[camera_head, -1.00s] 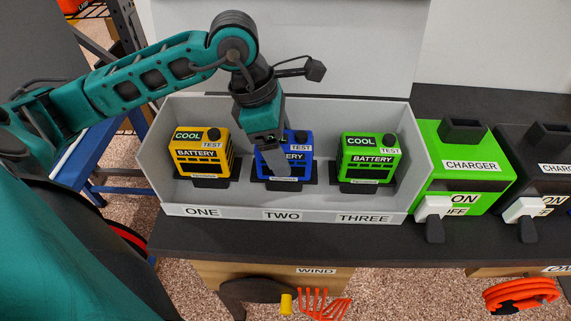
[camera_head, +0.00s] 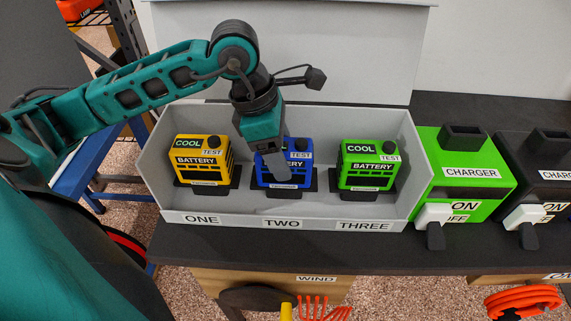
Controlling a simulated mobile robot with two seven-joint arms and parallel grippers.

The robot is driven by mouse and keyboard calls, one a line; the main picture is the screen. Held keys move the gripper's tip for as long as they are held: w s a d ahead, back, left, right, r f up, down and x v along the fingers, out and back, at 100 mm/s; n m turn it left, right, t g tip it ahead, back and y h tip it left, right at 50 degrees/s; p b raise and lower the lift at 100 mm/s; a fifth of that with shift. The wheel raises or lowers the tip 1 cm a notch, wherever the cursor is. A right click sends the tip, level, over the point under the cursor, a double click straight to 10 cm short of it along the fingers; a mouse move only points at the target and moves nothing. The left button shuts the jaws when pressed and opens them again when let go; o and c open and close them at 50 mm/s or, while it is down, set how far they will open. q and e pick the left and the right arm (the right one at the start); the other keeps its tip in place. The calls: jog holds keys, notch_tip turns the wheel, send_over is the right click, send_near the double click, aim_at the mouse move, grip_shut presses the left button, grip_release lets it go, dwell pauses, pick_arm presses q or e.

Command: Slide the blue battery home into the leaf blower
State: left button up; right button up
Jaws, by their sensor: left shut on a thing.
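The blue battery (camera_head: 298,164) sits in the middle place of the grey box, behind the label TWO. My left gripper (camera_head: 280,170) reaches down from above and is shut on the blue battery, hiding its left part. The battery looks upright and at its dark stand; I cannot tell if it is lifted at all. A dark curved tool (camera_head: 245,300) shows partly below the table edge under the WIND label; I cannot tell if it is the leaf blower. My right gripper is not in view.
A yellow battery (camera_head: 200,163) stands behind ONE and a green battery (camera_head: 368,166) behind THREE, both close beside. The grey box (camera_head: 150,190) has raised walls. A green charger (camera_head: 462,185) and a black charger (camera_head: 535,165) stand right of it.

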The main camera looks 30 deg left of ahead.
pick_arm(q)
jog(key=shift+c, duration=0.5)
jog(key=shift+r, duration=0.1)
jog(key=shift+r+p, duration=0.3)
jog(key=shift+r, duration=0.25)
jog(key=shift+r, duration=0.1)
jog(key=shift+r+p, duration=1.4)
jog(key=shift+r, duration=0.7)
